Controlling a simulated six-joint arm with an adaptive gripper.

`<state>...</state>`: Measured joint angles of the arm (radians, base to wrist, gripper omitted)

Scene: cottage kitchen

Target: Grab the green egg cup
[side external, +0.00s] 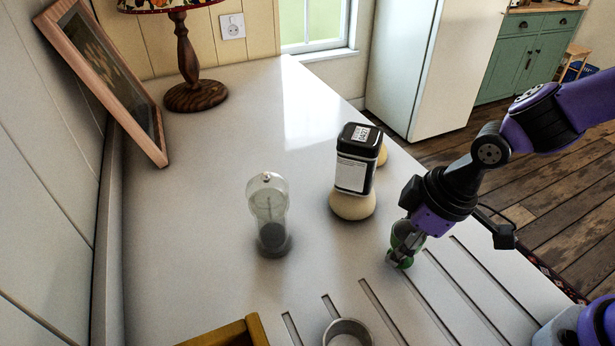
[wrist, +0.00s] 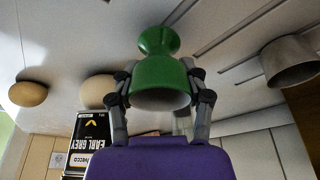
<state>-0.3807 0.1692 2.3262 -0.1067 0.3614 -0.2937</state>
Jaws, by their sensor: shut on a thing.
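The green egg cup (wrist: 160,75) is in the middle of the wrist view, between the two fingers of my gripper (wrist: 160,98). The fingers press on its sides, one at the left and one at the right. In the side external view the green egg cup (side external: 402,243) is on the white counter near the grooves, partly hidden by my gripper (side external: 404,250). My gripper is shut on it from above. I cannot tell whether its foot touches the counter.
A black tea jar (side external: 355,160) and an egg (side external: 352,205) stand left of my gripper. A glass pepper mill (side external: 268,215) is further left. A metal cup (side external: 347,333) and a wooden box (side external: 230,334) are at the front.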

